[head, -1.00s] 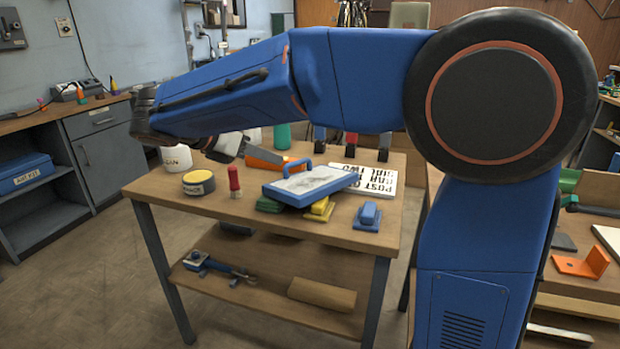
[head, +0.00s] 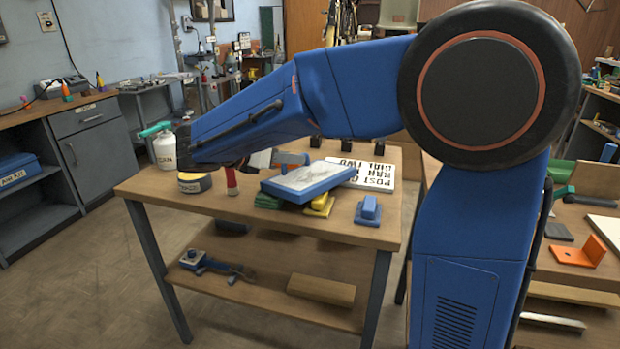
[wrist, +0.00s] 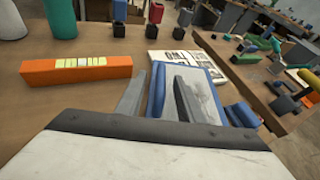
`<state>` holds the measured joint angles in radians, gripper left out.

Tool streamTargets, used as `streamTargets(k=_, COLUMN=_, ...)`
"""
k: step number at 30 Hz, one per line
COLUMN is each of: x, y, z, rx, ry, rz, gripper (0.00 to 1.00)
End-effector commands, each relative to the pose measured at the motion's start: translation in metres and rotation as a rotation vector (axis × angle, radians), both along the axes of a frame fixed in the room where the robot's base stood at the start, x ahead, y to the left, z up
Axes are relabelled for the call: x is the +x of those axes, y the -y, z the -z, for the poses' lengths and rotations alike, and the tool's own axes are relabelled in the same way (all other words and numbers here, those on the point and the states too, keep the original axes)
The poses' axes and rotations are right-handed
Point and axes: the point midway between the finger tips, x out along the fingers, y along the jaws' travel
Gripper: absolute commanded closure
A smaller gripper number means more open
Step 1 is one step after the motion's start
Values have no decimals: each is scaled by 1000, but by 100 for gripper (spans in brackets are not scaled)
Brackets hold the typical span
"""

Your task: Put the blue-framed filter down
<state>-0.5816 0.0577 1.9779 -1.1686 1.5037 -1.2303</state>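The blue-framed filter (head: 312,180), a pale grey panel in a blue frame, lies across a green block (head: 268,200) and a yellow block (head: 320,206) on the workbench (head: 225,205). It also shows in the wrist view (wrist: 202,88), partly behind my fingers. My gripper (head: 280,158) is at the filter's far left edge in the head view. In the wrist view my gripper (wrist: 160,82) has its two grey fingers apart, with a strip of blue, apparently the filter's handle, between them. I see no finger pressed against it.
A white stencilled sign (head: 375,174) lies behind the filter. A blue block (head: 368,211) sits at front right. A red marker (head: 232,181), a round tin (head: 194,183) and a white can (head: 165,150) stand at left. An orange block (wrist: 78,72) lies beside my gripper.

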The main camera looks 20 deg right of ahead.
Motion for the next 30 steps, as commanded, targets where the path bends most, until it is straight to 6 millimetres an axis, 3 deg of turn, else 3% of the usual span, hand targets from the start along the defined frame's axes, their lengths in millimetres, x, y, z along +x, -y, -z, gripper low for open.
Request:
streamTargets(k=10, x=8, y=17, z=8, rx=1, ry=-1, rz=1, gripper=66)
streamTargets(k=21, x=24, y=53, z=24, rx=-1, ry=-1, rz=2, gripper=66)
streamTargets(k=28, x=25, y=54, z=25, rx=0, ry=0, rz=0, gripper=66)
streamTargets(k=30, x=25, y=54, z=25, rx=0, ry=0, rz=0, gripper=82)
